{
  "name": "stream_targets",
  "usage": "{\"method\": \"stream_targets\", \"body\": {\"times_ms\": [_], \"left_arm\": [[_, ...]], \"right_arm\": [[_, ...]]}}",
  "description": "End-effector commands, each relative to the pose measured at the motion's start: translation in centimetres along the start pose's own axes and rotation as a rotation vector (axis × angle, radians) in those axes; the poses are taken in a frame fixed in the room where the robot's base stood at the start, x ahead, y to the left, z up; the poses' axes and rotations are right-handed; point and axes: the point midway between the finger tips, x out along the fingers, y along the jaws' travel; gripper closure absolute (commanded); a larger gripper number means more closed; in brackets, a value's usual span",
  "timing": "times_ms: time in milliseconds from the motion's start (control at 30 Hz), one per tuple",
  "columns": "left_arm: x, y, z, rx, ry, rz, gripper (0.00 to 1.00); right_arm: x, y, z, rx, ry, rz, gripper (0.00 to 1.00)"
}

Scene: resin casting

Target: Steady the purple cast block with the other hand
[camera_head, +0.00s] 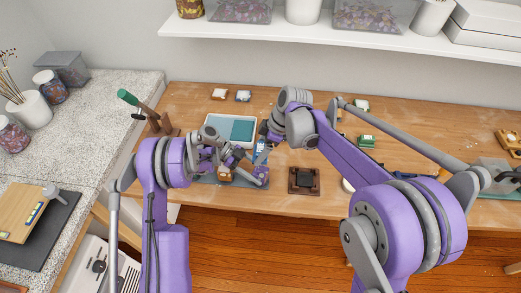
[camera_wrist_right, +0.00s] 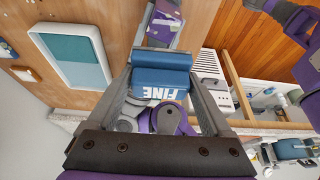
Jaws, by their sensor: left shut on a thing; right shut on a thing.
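My right gripper (camera_head: 264,138) is shut on a blue sanding block (camera_head: 260,152). In the right wrist view the block (camera_wrist_right: 160,82) sits between the two fingers, with the word FINE on it. The purple cast block (camera_head: 261,173) is small and partly hidden at the front of the worktable, just below the sanding block. It also shows in the right wrist view (camera_wrist_right: 163,28), just beyond the sanding block. My left gripper (camera_head: 246,164) is shut at the purple cast block's left side. Its fingertips are small and hard to make out.
A white tray (camera_head: 210,119) with a teal mat lies behind the grippers. A dark square stand (camera_head: 304,181) is to the right on the wooden table (camera_head: 330,205). A green-handled tool (camera_head: 128,97) stands in a wooden holder at the left. A grey mat lies under the work.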

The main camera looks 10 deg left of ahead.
Motion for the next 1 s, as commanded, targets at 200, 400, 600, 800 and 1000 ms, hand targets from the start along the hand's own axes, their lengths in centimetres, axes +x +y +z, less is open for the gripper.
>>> {"method": "stream_targets", "body": {"times_ms": [200, 400, 600, 800, 1000], "left_arm": [[0.0, 0.0, 0.0, 0.000, -0.001, -0.001, 1.00], [0.0, 0.0, 0.0, 0.000, -0.001, -0.001, 1.00], [0.0, 0.0, 0.0, 0.000, -0.001, -0.001, 1.00], [0.0, 0.0, 0.0, 0.000, -0.001, -0.001, 1.00], [0.0, 0.0, 0.0, 0.000, -0.001, -0.001, 1.00]], "right_arm": [[-1.0, -0.1, 0.9, 0.002, 0.000, 0.000, 0.91], [-2.2, -0.4, 2.0, 0.002, 0.000, 0.001, 0.91], [-3.5, -0.5, 3.0, 0.002, 0.000, 0.001, 0.91], [-4.6, -0.8, 4.0, 0.002, 0.000, 0.000, 0.91], [-5.9, -1.0, 5.1, 0.002, 0.000, 0.000, 0.91]]}}
